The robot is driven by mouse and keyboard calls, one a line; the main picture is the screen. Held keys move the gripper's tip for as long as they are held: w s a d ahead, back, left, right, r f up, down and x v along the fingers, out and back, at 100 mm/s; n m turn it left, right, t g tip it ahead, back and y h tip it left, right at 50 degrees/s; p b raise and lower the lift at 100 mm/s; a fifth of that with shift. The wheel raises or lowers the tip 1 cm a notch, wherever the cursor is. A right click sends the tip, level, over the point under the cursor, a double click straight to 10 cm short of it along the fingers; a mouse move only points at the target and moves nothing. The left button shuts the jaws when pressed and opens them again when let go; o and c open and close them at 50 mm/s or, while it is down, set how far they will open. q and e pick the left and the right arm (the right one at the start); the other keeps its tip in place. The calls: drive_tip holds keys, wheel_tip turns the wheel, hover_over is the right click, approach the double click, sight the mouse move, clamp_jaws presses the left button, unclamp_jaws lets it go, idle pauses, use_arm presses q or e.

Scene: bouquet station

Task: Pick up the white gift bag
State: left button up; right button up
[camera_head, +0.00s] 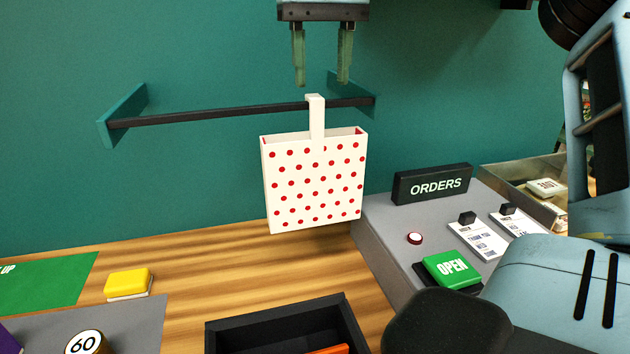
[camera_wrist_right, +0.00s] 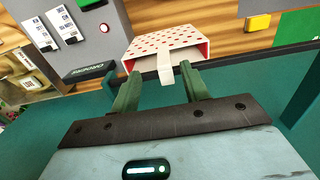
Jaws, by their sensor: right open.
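The white gift bag (camera_head: 315,185) with red dots hangs by its white handle strap from a dark rail (camera_head: 215,115) on the teal wall. It also shows in the right wrist view (camera_wrist_right: 165,45), with its open top facing the camera. My right gripper (camera_head: 321,82) is open and empty, pointing down just above the handle strap. In the right wrist view its two fingers (camera_wrist_right: 160,80) stand on either side of the strap's upper part, which appears between them. I cannot tell whether they touch it. My left gripper is not in view.
An open black box (camera_head: 285,308) stands on the wooden counter below the bag. A grey stand to the right holds an ORDERS sign (camera_head: 433,184), a green OPEN block (camera_head: 451,268) and cards. A yellow sponge-like block (camera_head: 128,282) lies at left. The rail's brackets flank the bag.

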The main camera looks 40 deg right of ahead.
sight(318, 99)
drive_tip(key=shift+w+f, duration=0.15)
drive_tip(key=shift+f, duration=1.75)
drive_tip(key=shift+w+f, duration=0.15)
drive_tip(key=shift+f, duration=1.7)
clamp_jaws()
